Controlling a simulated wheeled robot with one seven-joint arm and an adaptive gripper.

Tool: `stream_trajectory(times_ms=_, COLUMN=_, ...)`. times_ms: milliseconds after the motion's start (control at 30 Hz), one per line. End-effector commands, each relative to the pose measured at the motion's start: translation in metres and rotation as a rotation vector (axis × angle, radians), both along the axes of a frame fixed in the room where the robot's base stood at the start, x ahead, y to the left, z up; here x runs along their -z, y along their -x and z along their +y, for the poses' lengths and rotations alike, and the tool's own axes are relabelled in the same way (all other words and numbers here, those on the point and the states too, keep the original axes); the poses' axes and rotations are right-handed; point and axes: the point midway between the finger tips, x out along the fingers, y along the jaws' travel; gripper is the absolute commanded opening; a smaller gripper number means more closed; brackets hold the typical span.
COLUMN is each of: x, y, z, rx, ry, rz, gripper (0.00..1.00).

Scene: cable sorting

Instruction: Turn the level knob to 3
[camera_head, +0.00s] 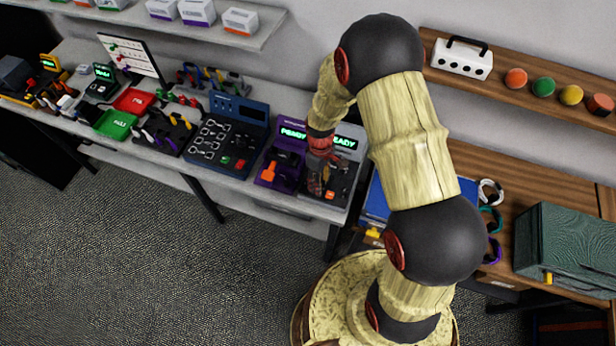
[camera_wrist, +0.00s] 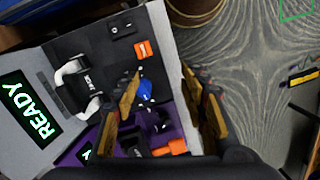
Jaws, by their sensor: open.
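The grey machine with a green READY display (camera_head: 345,143) stands on the bench's right end, below my arm. In the wrist view its black panel (camera_wrist: 95,45) shows a small blue part (camera_wrist: 145,92), possibly the level knob; its marks and setting are too small to read. An orange part (camera_wrist: 142,49) and a black switch (camera_wrist: 122,29) sit farther along the panel. My gripper (camera_wrist: 163,74) is open and empty over the panel edge. Its left finger is close beside the blue part and partly covers it; contact cannot be told. In the head view my gripper (camera_head: 318,178) is over this machine.
A white-ended handle with a black grip (camera_wrist: 78,85) stands up from the panel. The purple machine (camera_head: 283,168) with an orange lever is close on the left, and a dark blue machine (camera_head: 228,140) beyond it. A blue box (camera_head: 375,205) is at the right. Floor is open in front.

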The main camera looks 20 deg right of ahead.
Motion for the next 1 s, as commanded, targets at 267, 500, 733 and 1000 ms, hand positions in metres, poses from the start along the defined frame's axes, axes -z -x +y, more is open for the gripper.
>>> stream_trajectory(times_ms=267, x=-0.004, y=-0.047, z=0.0, rx=-0.231, ry=-0.015, rz=-0.124, gripper=0.43)
stream_trajectory(times_ms=500, x=0.013, y=-0.047, z=0.0, rx=-0.261, ry=-0.017, rz=-0.123, gripper=0.43)
stream_trajectory(times_ms=733, x=0.049, y=-0.046, z=0.0, rx=-0.26, ry=-0.017, rz=-0.123, gripper=0.43)
stream_trajectory(times_ms=1000, x=0.071, y=-0.047, z=0.0, rx=-0.259, ry=-0.017, rz=-0.125, gripper=0.43)
